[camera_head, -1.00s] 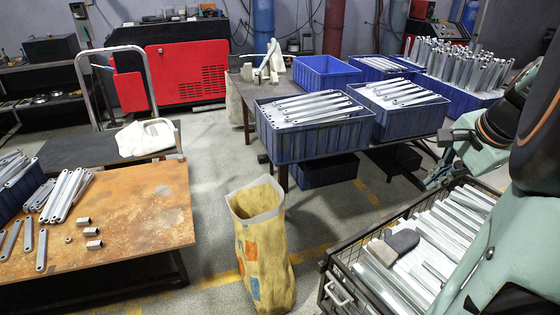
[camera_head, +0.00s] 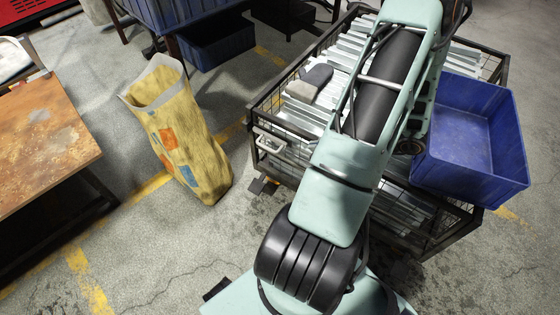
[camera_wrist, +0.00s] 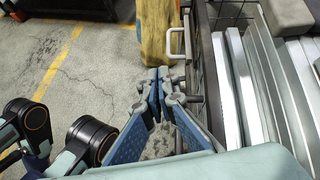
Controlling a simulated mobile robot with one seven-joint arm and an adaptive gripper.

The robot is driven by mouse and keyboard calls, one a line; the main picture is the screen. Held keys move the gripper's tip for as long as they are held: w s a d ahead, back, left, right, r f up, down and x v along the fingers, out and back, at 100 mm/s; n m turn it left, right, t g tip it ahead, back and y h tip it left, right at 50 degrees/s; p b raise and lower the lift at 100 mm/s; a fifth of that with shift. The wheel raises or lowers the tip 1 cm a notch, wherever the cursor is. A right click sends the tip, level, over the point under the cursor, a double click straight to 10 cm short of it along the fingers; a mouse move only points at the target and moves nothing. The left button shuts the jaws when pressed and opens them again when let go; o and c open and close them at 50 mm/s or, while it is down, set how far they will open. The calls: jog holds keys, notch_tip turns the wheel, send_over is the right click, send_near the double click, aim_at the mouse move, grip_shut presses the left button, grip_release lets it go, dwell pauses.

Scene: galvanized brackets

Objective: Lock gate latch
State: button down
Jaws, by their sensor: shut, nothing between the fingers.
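A pale loop-shaped handle (camera_head: 268,143) is on the near left side of the dark mesh crate (camera_head: 262,109); I cannot tell whether it is the gate latch. In the wrist view the loop (camera_wrist: 169,46) stands just beyond my gripper (camera_wrist: 158,74), beside the crate's dark frame (camera_wrist: 209,60). My gripper is shut and empty, its blue-grey fingers together. The fingertips appear close to the crate's side, apart from the loop; the exact gap is unclear. In the head view my gripper cannot be made out, and my arm covers part of the crate.
Galvanized brackets (camera_wrist: 262,75) fill the crate, with a dark grey block (camera_head: 317,75) on top. A blue bin (camera_head: 476,132) sits on its right end. A yellow bag (camera_head: 183,130) stands on the floor to the left. Open floor lies between the bag and the rusty table (camera_head: 45,145).

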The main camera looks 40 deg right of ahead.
notch_tip(320, 180, down, 6)
jog(key=s+m+t+h+b, duration=0.1)
jog(key=m+t+h, duration=0.1)
jog(key=m, duration=0.2)
jog(key=shift+a+f+t+b, duration=0.25)
jog(key=shift+t+b, duration=0.05)
jog(key=shift+b, duration=0.1)
jog(key=b, duration=0.4)
send_near(279, 151)
jog(key=x, duration=0.6)
jog(key=shift+w+f, duration=0.25)
jog(key=shift+w, duration=0.05)
jog(key=shift+w+a, duration=0.1)
jog(key=shift+a, duration=0.1)
jog(key=w, duration=0.2)
jog(key=w+a, duration=0.1)
jog(key=w, duration=0.1)
jog(key=shift+w+a, duration=0.1)
jog(key=shift+a, duration=0.1)
